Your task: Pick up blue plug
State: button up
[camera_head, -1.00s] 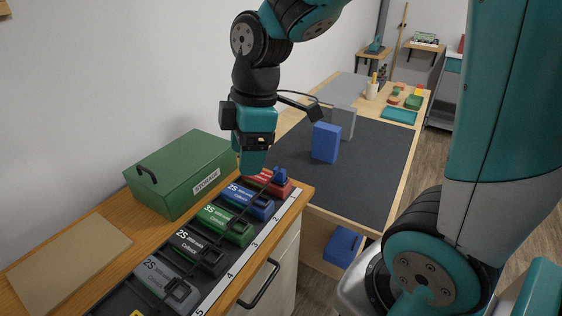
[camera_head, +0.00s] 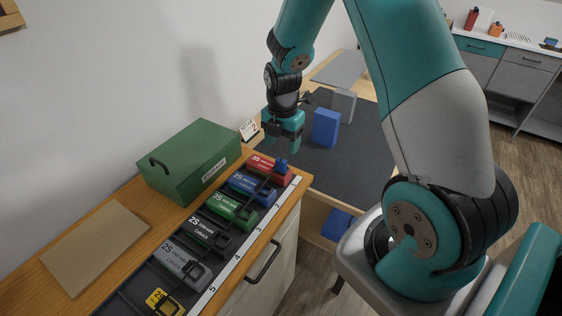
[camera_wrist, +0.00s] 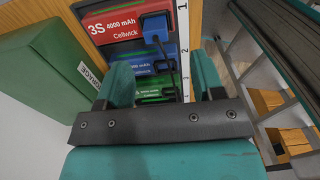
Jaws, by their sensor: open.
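The blue plug (camera_head: 281,165) stands up from the end of the red 3S battery (camera_head: 262,167), the farthest in the battery row. In the wrist view, the plug (camera_wrist: 155,27) sits on the red battery (camera_wrist: 112,20) near the numbered strip, with a dark cable running from it. My gripper (camera_head: 283,144) is above and just beyond the red battery in the head view, pointing down. In the wrist view, my teal fingers (camera_wrist: 163,75) are apart with nothing held between them. The plug appears above the fingertips in that picture.
A black tray holds blue (camera_head: 251,188), green (camera_head: 231,210) and other batteries nearer the camera. A green storage box (camera_head: 190,160) stands left of the row. A blue box (camera_head: 326,127) stands on the dark mat (camera_head: 350,155) behind. A bare tan board (camera_head: 95,248) lies front left.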

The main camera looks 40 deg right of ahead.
aim_at(281, 160)
jog(key=shift+w+f+p, duration=0.15)
jog(key=shift+f+p, duration=0.65)
jog(key=shift+f, duration=1.15)
jog(key=shift+w+f+p, duration=0.1)
jog(key=shift+f+p, duration=0.65)
jog(key=shift+f, duration=1.15)
jog(key=shift+a, duration=0.1)
jog(key=c, duration=1)
